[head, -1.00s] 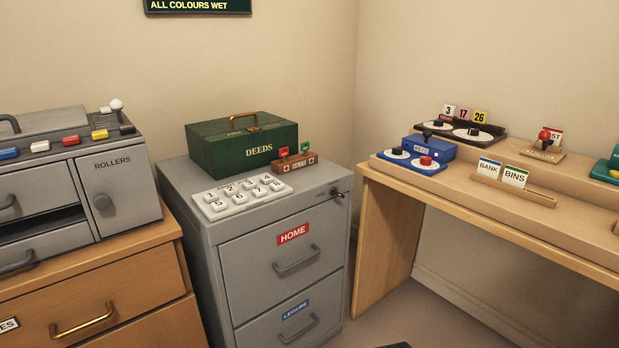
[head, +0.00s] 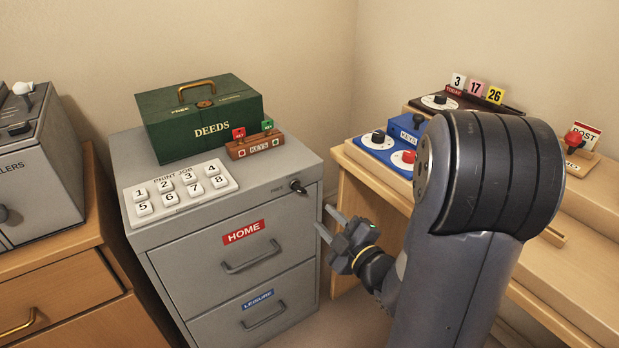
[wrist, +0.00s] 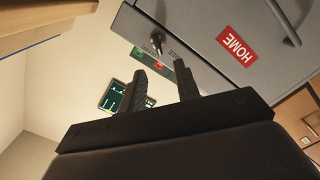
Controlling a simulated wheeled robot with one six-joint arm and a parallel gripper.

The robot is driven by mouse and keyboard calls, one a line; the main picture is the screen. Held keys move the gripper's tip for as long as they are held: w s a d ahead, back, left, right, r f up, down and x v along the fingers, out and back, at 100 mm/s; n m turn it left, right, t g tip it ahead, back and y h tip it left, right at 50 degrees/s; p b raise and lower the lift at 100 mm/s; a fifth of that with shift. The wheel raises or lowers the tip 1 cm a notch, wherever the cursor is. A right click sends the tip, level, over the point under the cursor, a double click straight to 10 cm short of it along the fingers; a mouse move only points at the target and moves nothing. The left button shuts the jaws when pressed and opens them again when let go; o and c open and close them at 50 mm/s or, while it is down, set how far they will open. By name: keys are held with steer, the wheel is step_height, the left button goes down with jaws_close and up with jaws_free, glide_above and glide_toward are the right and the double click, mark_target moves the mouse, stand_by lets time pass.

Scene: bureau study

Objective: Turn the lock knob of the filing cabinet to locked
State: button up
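The grey filing cabinet (head: 190,265) stands left of my arm, with a red HOME label on its upper drawer and a blue LEISURE label below. Its dark lock knob (head: 297,187) is at the top right corner of the front, beside small lettering that reads like FREE. In the wrist view the knob (wrist: 156,42) shows beyond my fingertips, near the cabinet's edge. My gripper (head: 328,222) is open and empty, in front of the cabinet's right side, a little below and right of the knob. Its two fingers (wrist: 162,63) are apart and do not touch the knob.
A green DEEDS box (head: 205,118), a white numbered button panel (head: 180,190) and a KEYS rack (head: 254,146) stand on the cabinet. A wooden desk (head: 350,190) with dials is at right. A wooden drawer unit (head: 60,290) is at left.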

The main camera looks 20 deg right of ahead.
mark_target(301, 192)
steer(key=x, duration=1.1)
steer(key=shift+a+r+b, duration=0.1)
steer(key=shift+r+b, duration=0.15)
steer(key=shift+b, duration=0.15)
steer(key=shift+s, duration=0.1)
jaws_close()
